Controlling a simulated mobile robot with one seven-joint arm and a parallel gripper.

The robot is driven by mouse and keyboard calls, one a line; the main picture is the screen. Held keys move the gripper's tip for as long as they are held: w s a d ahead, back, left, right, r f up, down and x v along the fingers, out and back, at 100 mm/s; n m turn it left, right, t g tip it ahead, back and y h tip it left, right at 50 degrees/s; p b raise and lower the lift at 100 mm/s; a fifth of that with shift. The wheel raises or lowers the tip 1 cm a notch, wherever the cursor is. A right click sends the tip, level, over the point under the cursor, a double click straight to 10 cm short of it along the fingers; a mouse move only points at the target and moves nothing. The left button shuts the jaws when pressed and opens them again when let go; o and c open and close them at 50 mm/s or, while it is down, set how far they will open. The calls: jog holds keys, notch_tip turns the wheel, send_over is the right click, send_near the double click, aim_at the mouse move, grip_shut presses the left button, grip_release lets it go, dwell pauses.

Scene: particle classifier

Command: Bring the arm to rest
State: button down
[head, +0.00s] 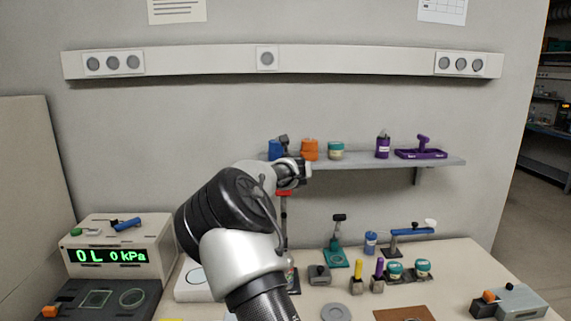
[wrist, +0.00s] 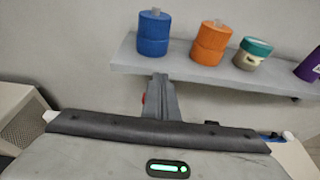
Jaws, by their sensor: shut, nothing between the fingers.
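My arm (head: 238,225) rises from the bottom of the head view and bends over the bench toward the wall shelf. Its hand end is in front of the shelf's left end, and the fingertips are hard to make out there. In the wrist view my gripper (wrist: 161,82) shows as grey fingers together beyond the hand, shut and empty. The fingers appear just below the shelf edge in that view, near the blue jar; I cannot tell the gap.
The shelf (head: 440,160) holds a blue jar (wrist: 153,35), an orange jar (head: 310,149), a teal-lidded jar (head: 336,151) and purple items (head: 421,153). The bench below has a pressure display box (head: 120,250), a teal stand (head: 336,258) and several small vials and tools.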

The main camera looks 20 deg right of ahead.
jog(key=shift+r, duration=0.65)
